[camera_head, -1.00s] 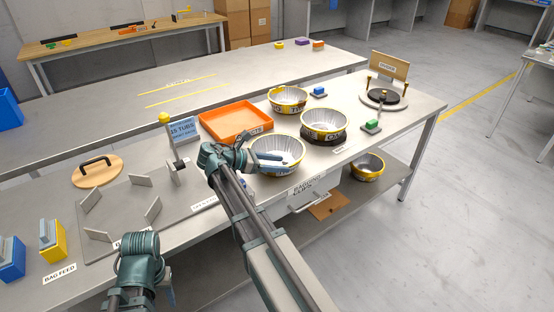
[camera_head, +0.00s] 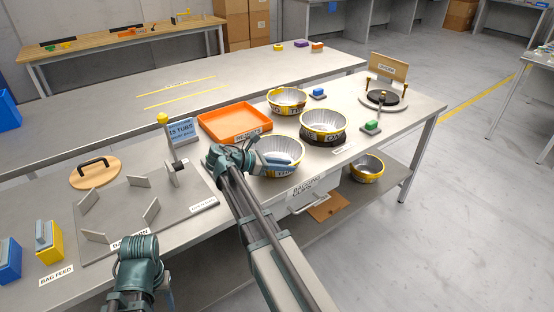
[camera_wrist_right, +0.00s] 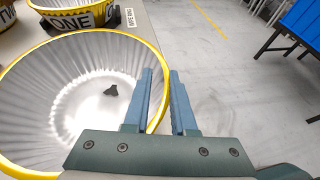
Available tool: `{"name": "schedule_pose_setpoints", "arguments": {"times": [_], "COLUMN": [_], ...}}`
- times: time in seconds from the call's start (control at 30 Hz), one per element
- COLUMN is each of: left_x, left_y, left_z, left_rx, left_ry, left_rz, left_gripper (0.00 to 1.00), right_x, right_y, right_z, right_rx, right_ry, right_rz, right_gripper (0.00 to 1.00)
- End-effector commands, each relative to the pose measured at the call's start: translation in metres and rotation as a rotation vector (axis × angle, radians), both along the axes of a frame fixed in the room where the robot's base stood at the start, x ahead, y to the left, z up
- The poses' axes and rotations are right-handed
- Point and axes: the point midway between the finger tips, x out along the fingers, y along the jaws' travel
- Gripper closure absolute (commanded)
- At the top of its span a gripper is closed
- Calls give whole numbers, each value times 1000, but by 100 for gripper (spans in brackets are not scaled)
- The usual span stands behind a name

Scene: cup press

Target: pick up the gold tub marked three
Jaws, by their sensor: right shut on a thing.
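The gold tub marked three (camera_head: 287,147) stands at the front of the bench, a silver foil bowl with a gold rim. Its label is partly hidden in the head view. It fills the left of the right wrist view (camera_wrist_right: 50,95), with a small dark mark inside. My right gripper (camera_head: 286,161) is shut on the tub's right-hand rim in the wrist view, one blue finger inside and one outside (camera_wrist_right: 162,100). The tub looks upright, and I cannot tell any lift. My left arm (camera_head: 138,262) shows at lower left; its fingers are not clear.
Tub one (camera_head: 323,122) stands close behind on a dark base, and another gold tub (camera_head: 287,97) stands farther back. An orange tray (camera_head: 235,121) is left of them. A gold tub (camera_head: 367,167) sits on the lower shelf. A green button block (camera_head: 371,127) is at right.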

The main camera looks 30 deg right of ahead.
Motion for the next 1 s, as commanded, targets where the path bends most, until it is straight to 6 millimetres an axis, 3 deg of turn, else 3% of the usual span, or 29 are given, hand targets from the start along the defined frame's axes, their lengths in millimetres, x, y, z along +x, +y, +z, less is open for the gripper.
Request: {"name": "schedule_pose_setpoints", "arguments": {"times": [0.37,1.0], "left_x": [0,0], "left_y": [0,0], "left_z": [11,98], "left_rx": [0,0], "left_ry": [0,0], "left_rz": [0,0], "left_gripper": [50,50], "right_x": [0,0], "right_y": [0,0], "right_z": [11,98], "right_rx": [0,0], "right_ry": [0,0], "right_rz": [0,0], "right_gripper": [100,100]}}
